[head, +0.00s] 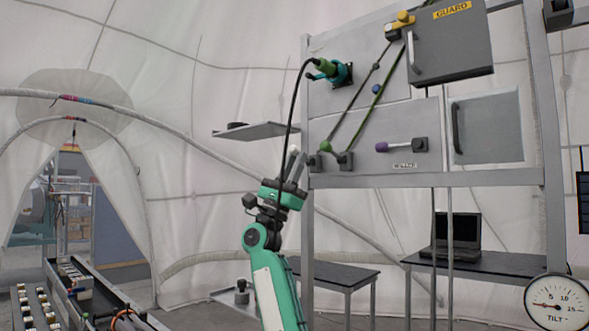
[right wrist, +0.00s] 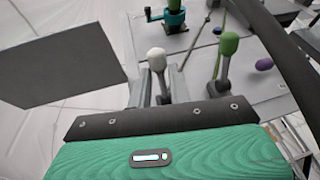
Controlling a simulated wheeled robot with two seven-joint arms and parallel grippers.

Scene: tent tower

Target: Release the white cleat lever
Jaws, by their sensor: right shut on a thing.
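The white cleat lever (head: 293,150) has a rounded white knob and stands at the left post of the rack in the head view. In the right wrist view its knob (right wrist: 157,58) rises between the fingers of my right gripper (right wrist: 160,88). In the head view my right gripper (head: 291,172) reaches up to the lever from below, shut on it just under the knob. The lever's base is hidden behind the gripper. My left gripper is in neither view.
A green-knobbed lever (right wrist: 228,45) stands close to the right; a purple-knobbed lever (head: 382,147) lies farther right. A teal crank (head: 330,70) is above. A grey shelf (head: 263,131) juts out left.

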